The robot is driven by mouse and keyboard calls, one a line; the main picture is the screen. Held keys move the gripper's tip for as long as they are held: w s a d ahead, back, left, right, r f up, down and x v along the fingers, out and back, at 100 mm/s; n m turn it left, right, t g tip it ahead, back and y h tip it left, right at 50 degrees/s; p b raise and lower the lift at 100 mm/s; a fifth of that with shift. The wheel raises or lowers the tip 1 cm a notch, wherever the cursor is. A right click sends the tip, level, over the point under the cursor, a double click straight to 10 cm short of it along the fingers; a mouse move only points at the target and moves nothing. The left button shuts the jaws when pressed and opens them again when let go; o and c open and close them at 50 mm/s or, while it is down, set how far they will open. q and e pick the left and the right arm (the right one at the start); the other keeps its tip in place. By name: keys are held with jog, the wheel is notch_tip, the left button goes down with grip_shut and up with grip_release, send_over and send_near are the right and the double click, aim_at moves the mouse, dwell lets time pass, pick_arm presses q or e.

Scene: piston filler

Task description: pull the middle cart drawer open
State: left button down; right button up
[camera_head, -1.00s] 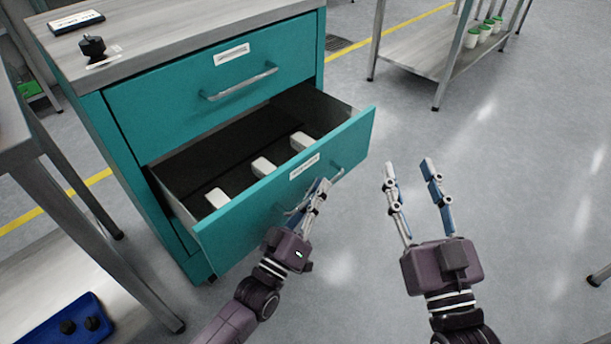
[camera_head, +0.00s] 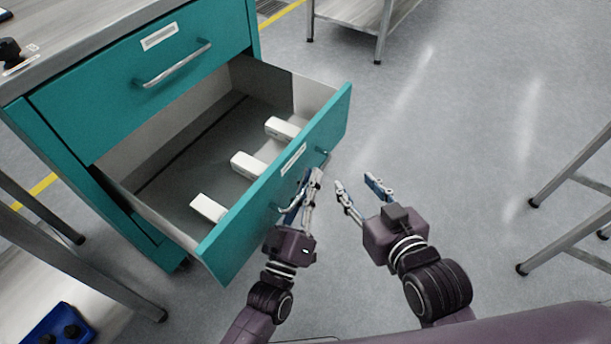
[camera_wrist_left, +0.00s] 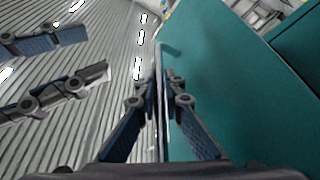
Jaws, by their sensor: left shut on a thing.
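The middle cart drawer (camera_head: 222,254) is teal and stands well out from the cart, with several white boxes (camera_head: 250,165) inside. My left gripper (camera_head: 307,186) is at the front of this drawer and shut on its bar handle, which the fingers partly hide. In the left wrist view the fingers (camera_wrist_left: 160,90) close around the thin metal bar beside the teal drawer front (camera_wrist_left: 215,90). My right gripper (camera_head: 358,185) is open and empty, just right of the left one, over the floor.
The drawer above (camera_head: 150,75) is shut, with its own bar handle (camera_head: 175,65). A grey table leg (camera_head: 110,275) stands at the left, with a blue tray (camera_head: 50,325) on a low shelf. Metal frames stand at the right. The floor (camera_head: 450,130) between is clear.

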pick_arm(q)
jog(key=shift+f, duration=0.15)
jog(key=c, duration=2.3)
grip_release()
jog(key=v, duration=1.2)
jog(key=shift+s, duration=0.1)
